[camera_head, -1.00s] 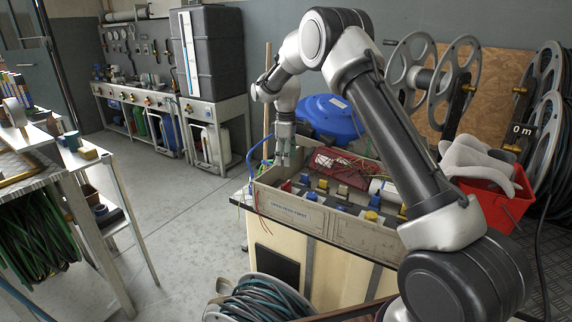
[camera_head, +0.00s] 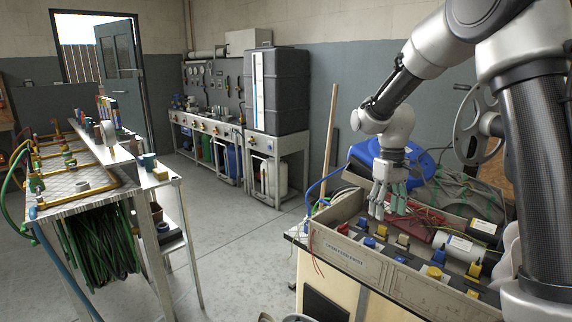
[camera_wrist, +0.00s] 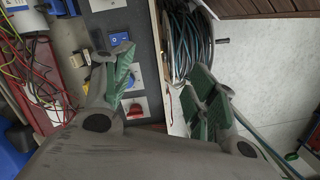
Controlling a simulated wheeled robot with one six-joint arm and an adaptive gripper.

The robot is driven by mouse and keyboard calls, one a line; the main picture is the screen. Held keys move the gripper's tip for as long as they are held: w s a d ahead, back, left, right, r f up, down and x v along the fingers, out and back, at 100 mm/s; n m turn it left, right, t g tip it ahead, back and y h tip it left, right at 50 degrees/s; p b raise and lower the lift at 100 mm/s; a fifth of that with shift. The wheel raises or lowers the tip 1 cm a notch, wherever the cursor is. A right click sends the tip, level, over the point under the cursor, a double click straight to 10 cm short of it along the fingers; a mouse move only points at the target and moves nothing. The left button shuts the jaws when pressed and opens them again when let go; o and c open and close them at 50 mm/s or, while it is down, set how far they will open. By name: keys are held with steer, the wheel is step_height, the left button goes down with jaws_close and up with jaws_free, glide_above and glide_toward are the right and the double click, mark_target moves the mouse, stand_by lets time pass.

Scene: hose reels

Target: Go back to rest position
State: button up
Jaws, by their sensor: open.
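My gripper (camera_head: 387,203) hangs above the grey open-topped box (camera_head: 345,262) in the head view, fingers pointing down. In the wrist view my gripper (camera_wrist: 165,105) shows its green-padded fingers spread wide apart with nothing between them. The box holds blue and yellow fittings, including a yellow one (camera_head: 434,272), and a red case (camera_head: 425,229). In the wrist view a blue switch (camera_wrist: 120,39) and a red fitting (camera_wrist: 136,112) lie below the fingers. My arm reaches in from the upper right of the head view.
The box stands on a cream cabinet (camera_head: 342,290). A blue round drum (camera_head: 365,153) and a reel (camera_head: 470,125) are behind it. A pipe-fitting bench (camera_head: 75,203) stands at left, a workbench with a dark tank (camera_head: 281,90) at the back. Open floor (camera_head: 235,240) lies between.

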steer(key=s+d+r+m+t, duration=0.1)
steer(key=s+r, duration=0.3)
steer(key=s, duration=0.5)
steer(key=s+d+r+m+t, duration=0.1)
steer(key=s+d+r, duration=0.3)
steer(key=s, duration=0.5)
steer(key=s+d+r+m+t, duration=0.2)
steer(key=s+d+r+t, duration=0.1)
steer(key=s, duration=0.6)
steer(key=shift+r, duration=0.55)
steer(key=shift+s+d+r+t, duration=0.15)
steer(key=shift+r+t, duration=0.15)
steer(key=shift+r, duration=0.15)
steer(key=shift+c, duration=0.2)
